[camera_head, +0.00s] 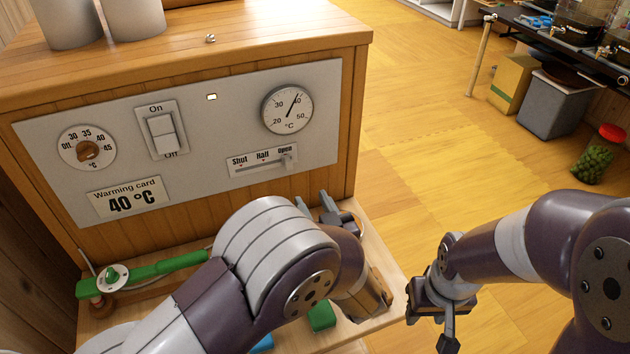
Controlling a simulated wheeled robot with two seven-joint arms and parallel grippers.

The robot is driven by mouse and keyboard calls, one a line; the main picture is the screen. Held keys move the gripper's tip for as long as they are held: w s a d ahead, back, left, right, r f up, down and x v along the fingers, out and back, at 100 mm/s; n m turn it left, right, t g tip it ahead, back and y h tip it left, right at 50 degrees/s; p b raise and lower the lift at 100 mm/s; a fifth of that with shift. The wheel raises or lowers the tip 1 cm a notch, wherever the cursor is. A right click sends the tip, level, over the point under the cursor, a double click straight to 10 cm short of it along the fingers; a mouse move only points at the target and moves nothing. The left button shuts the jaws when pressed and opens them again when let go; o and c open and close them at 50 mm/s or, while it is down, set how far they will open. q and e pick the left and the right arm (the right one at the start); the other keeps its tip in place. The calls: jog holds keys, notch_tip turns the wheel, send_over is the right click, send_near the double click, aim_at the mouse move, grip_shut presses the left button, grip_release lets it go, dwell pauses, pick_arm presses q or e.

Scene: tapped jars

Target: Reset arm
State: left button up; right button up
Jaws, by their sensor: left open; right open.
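My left arm reaches in from the bottom left, in front of the wooden cabinet (354,120). My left gripper (318,206) is open, its grey fingers showing just below the cabinet's control panel (225,140); nothing shows between them. My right gripper (431,328) is open and empty, hanging over the floor right of the wooden shelf (385,318). On the panel are a knob dial (88,151), an On/Off rocker switch (162,134), a lit lamp (212,97), a gauge (288,108) with its needle near 40, and a slider (288,161) at Open. A card (128,197) reads 40 °C.
A green bar-shaped tool (165,266) with a round dial lies on the shelf, partly behind my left arm. Green (322,316) and blue (262,344) pieces show beneath that arm. Right: open floor, a grey bin (552,105), a red-lidded jar (596,158), a dark table (545,35).

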pick_arm(q)
jog(key=w+a+f+m+g+h, duration=0.3)
jog(key=a+g+h, duration=0.15)
jog(key=h, duration=0.25)
jog(key=s+a+f+m+g, duration=0.1)
jog(key=s+a+f+g, duration=0.1)
jog(key=s+a+g, duration=0.55)
jog(key=s+a+f+m+g, duration=0.15)
jog(key=s+a, duration=0.25)
jog(key=s, duration=0.7)
notch_tip(320, 180, up, 13)
jog(key=s+g+p, duration=0.1)
jog(key=s+p, duration=0.1)
jog(key=p, duration=1.2)
jog(key=shift+s+a+n+g, duration=0.25)
jog(key=shift+a+n+g, duration=0.1)
jog(key=shift+n, duration=0.1)
